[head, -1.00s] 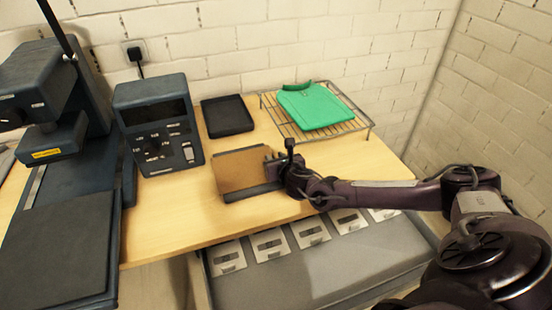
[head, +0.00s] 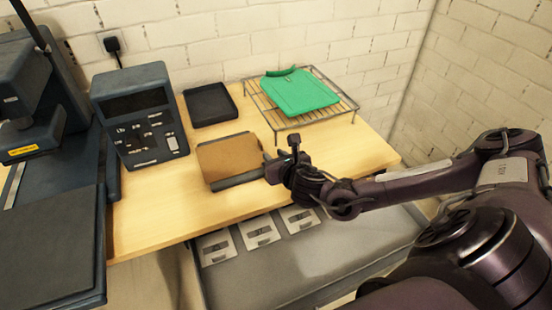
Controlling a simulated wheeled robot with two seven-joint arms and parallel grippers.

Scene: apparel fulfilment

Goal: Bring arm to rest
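My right arm comes in from the right in the head view. Its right gripper (head: 270,168) is over the wooden table (head: 160,218), just beside the right front corner of a shallow tray with a brown surface (head: 229,158). I see nothing held in it, but its fingers are too small and dark to tell whether they are open or shut. Whether it touches the tray edge is unclear. My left gripper is out of view.
A green folded garment (head: 300,92) lies on a wire rack (head: 342,108) at the back. A black tray (head: 210,104), a dark control box (head: 140,115) and a press (head: 50,240) stand to the left. A brick wall is behind. White labelled cards (head: 260,231) lie below the table's front edge.

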